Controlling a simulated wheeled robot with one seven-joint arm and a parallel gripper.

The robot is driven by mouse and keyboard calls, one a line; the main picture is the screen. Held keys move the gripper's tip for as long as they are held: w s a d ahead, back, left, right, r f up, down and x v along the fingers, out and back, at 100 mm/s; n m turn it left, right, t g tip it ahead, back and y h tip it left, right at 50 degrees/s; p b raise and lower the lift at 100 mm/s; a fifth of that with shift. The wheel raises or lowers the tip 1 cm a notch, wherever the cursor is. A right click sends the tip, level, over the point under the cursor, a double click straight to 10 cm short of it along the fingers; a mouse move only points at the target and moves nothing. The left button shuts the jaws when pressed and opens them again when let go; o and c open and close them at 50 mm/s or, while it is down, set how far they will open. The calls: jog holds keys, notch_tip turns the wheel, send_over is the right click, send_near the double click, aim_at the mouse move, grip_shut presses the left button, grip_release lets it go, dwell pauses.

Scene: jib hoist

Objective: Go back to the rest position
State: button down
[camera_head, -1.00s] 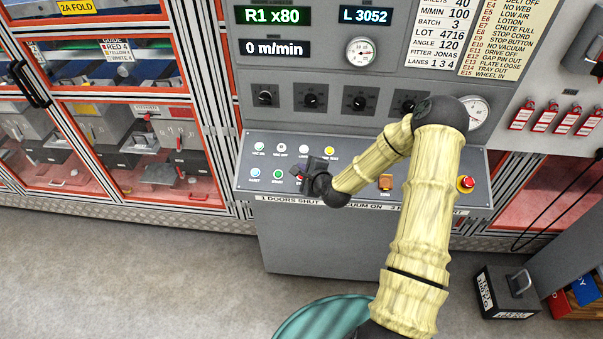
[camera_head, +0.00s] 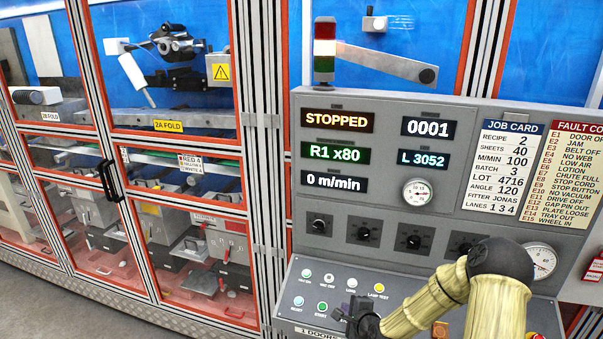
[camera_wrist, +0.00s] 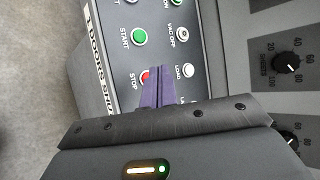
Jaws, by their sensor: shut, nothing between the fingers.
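My gripper (camera_head: 357,316) is at the sloped button panel (camera_head: 293,296) of the grey control console, near the lower row of buttons. In the wrist view its dark purple fingers (camera_wrist: 157,88) are together and hold nothing. Their tips cover part of the red STOP button (camera_wrist: 146,76); whether they touch it I cannot tell. The green START button (camera_wrist: 139,37) is clear of the fingers. My arm, in yellowish segmented covers, reaches in from the lower right in the head view.
The console's upper face carries displays, one reading STOPPED (camera_head: 339,120), a row of knobs and a gauge (camera_head: 417,192). A red, white and green signal tower (camera_head: 324,50) stands on top. Red-framed machine doors with a black handle (camera_head: 108,180) are at the left.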

jog(key=s+r+n+g+h+b, duration=0.1)
jog(key=s+r+n+g, duration=0.3)
jog(key=s+n, duration=0.5)
jog(key=s+r+n+g+h+b, duration=0.2)
jog(key=s+r+n, duration=0.5)
jog(key=s, duration=1)
jog(key=n+g+b, duration=0.1)
jog(key=n+g, duration=0.1)
jog(key=shift+s+d+g, duration=0.3)
